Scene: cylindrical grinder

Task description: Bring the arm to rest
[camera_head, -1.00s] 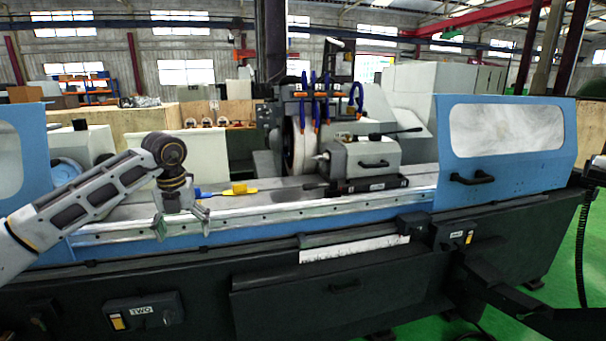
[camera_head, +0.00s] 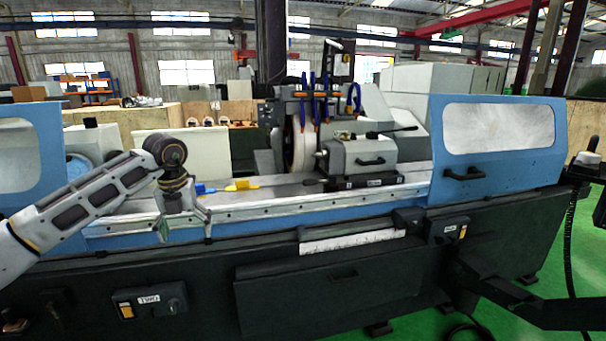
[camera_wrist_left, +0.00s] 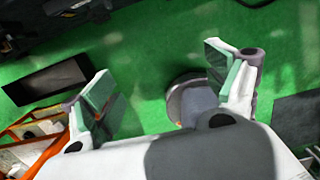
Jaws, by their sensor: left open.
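My left arm (camera_head: 85,205) comes in from the left, in front of the grinder. My left gripper (camera_head: 186,232) hangs down from the wrist with its two fingers spread apart. In the head view it overlaps the front rail of the grinder bed (camera_head: 265,213). In the left wrist view the gripper (camera_wrist_left: 160,82) is open, with nothing held between the green-padded fingers. Below it show the green floor and a round grey thing (camera_wrist_left: 190,98), partly hidden by the right-hand finger. My right gripper is not in view.
A yellow tool (camera_head: 242,185) and a blue one (camera_head: 204,189) lie on the bed right of the gripper. The workhead (camera_head: 360,155) stands farther right, by the blue door (camera_head: 500,135). In the wrist view, a black box (camera_wrist_left: 45,80) and an orange-rimmed container (camera_wrist_left: 30,135) are at left.

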